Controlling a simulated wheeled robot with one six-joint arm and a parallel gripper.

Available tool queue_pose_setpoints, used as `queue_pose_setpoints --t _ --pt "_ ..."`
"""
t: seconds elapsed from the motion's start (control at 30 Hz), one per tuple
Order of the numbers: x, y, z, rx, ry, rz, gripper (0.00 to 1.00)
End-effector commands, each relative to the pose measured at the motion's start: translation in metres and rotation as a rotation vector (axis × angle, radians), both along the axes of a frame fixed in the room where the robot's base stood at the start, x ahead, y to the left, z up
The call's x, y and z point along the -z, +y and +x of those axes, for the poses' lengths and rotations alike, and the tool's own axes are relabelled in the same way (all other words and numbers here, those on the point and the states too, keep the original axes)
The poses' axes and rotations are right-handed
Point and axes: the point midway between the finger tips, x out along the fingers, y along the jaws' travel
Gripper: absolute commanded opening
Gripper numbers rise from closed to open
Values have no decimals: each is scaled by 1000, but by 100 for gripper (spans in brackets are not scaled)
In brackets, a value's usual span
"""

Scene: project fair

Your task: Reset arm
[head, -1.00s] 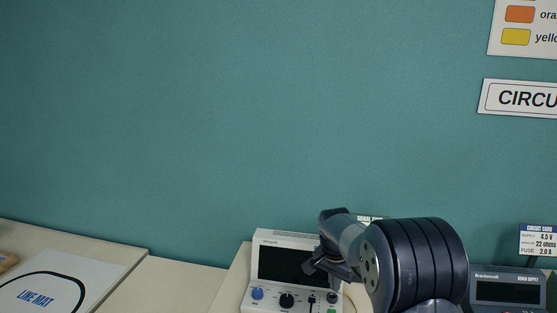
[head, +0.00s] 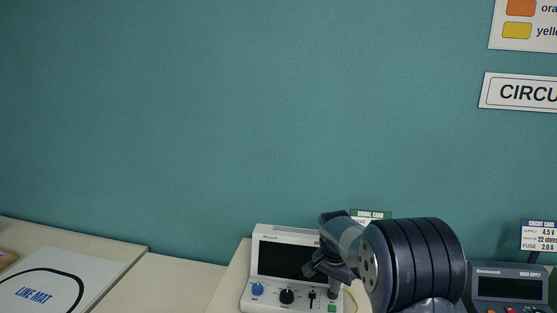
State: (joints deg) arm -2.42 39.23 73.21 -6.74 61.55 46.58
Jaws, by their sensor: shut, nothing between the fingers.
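My arm shows at the lower right of the head view, with its large dark ribbed joint toward the camera. My gripper (head: 318,268) is at the far end of the arm, small and dark, in front of the screen of a white bench instrument (head: 275,286). It is shut and holds nothing that I can see. The arm hides the right part of that instrument.
A dark power supply (head: 510,285) stands right of my arm, with a circuit card (head: 540,236) above it. A green-topped signal card (head: 370,214) shows behind the arm. A line mat (head: 40,292) lies on the left table. A teal wall fills the background.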

Motion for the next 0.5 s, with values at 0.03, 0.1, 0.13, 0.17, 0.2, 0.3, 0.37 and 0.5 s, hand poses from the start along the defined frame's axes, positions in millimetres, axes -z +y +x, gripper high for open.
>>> queue_pose_setpoints --t 0.03,0.1,0.13,0.17,0.2,0.3,0.37,0.5 --pt "14 0 0 0 1 0 0" --pt "24 0 0 0 0 0 0" --pt "29 0 0 0 0 0 0" --pt "33 0 0 0 0 0 0" --pt "38 0 0 0 0 0 0" --pt "48 0 0 0 -1 -1 0" --pt "52 0 0 0 -1 0 0" --pt "55 0 0 0 -1 0 0"
